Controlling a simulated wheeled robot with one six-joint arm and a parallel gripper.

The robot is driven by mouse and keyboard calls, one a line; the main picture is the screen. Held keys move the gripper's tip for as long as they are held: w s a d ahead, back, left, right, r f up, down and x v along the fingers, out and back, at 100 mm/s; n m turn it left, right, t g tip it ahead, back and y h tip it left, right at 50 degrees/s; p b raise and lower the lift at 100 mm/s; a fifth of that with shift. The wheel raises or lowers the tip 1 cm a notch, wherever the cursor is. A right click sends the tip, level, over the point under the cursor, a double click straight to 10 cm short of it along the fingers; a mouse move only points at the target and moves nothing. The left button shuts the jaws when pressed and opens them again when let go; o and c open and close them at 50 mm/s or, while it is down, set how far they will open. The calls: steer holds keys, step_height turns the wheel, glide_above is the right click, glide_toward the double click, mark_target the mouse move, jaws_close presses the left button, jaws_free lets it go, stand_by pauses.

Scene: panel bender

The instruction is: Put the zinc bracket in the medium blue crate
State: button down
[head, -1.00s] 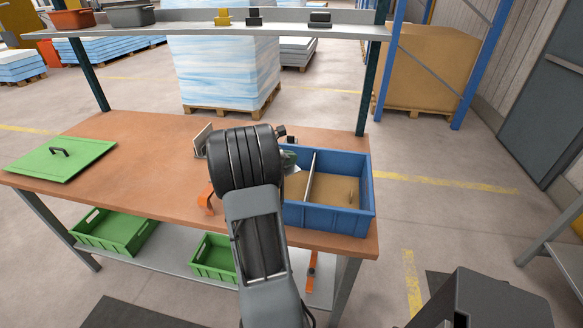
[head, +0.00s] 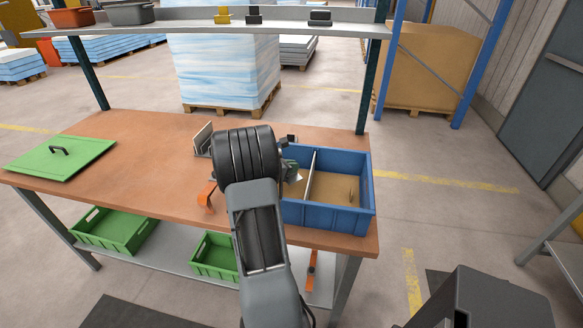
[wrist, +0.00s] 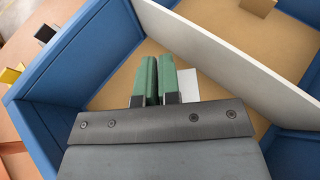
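The medium blue crate (head: 325,217) stands at the right end of the workbench, split by a pale divider (head: 311,172). It fills much of the wrist view, where its blue wall (wrist: 85,50) and the divider (wrist: 225,50) show. My gripper (head: 291,168) points down into the left compartment. Its green fingers (wrist: 157,80) are close together with a narrow gap. A pale grey plate, seemingly the zinc bracket (wrist: 188,84), sticks out beside the right finger; a bit of the bracket shows in the head view (head: 297,177). Its gripped part is hidden, as is any contact with the floor.
The right compartment holds a small tan piece (wrist: 258,5). An orange clamp (head: 207,196) and an upright grey plate (head: 203,138) are left of my arm. A green lid (head: 60,158) lies at the bench's left end. A shelf (head: 180,30) spans above the back.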

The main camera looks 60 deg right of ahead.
steer(key=shift+f, duration=0.3)
steer(key=c, duration=1.3)
jaws_free()
steer(key=shift+c, duration=0.2)
steer(key=shift+r, duration=0.1)
